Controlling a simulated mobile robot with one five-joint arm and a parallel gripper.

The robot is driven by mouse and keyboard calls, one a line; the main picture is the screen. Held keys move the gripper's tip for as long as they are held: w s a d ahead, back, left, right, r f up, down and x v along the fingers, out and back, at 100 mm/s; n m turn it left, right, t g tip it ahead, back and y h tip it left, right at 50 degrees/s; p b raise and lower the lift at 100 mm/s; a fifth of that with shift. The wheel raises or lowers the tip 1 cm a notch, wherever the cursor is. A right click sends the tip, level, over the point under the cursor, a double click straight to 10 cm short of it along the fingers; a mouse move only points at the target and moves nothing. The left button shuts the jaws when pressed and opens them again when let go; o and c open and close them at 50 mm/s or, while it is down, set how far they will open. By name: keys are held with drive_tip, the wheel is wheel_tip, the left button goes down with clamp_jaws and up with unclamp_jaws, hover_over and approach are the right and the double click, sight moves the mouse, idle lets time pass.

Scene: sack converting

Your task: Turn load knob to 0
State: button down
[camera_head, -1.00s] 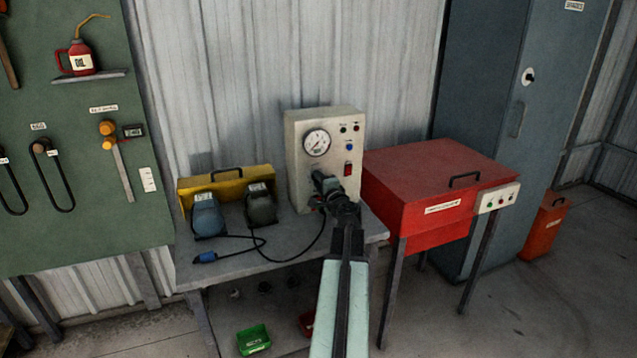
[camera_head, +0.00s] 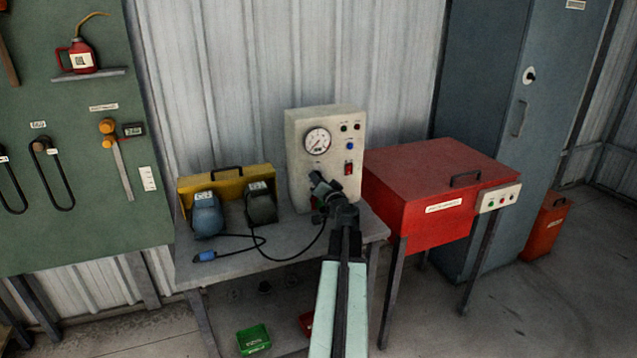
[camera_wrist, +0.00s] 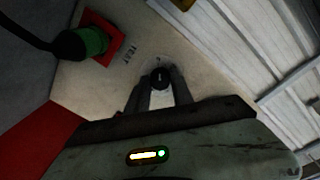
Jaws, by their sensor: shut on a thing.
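The cream control box (camera_head: 299,165) stands upright on the grey bench, with a round white dial gauge (camera_head: 318,141) on its face. My gripper (camera_head: 318,180) is at the lower front of the box and covers the knob there in the head view. In the wrist view a small black round knob (camera_wrist: 161,77) sits on the cream panel between the two fingers of my gripper (camera_wrist: 161,84). The fingers are shut on it from both sides. The scale marks around the knob are too small and dark to read.
A green socket or plug (camera_wrist: 82,43) on a red plate sits beside the knob. Right of the box is a red lidded cabinet (camera_head: 430,175).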

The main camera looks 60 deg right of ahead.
drive_tip(key=shift+w+n, duration=0.1)
drive_tip(key=shift+n, duration=0.5)
drive_tip(key=c, duration=1.1)
unclamp_jaws()
drive_tip(key=v, duration=0.7)
drive_tip(key=shift+s+a, duration=0.3)
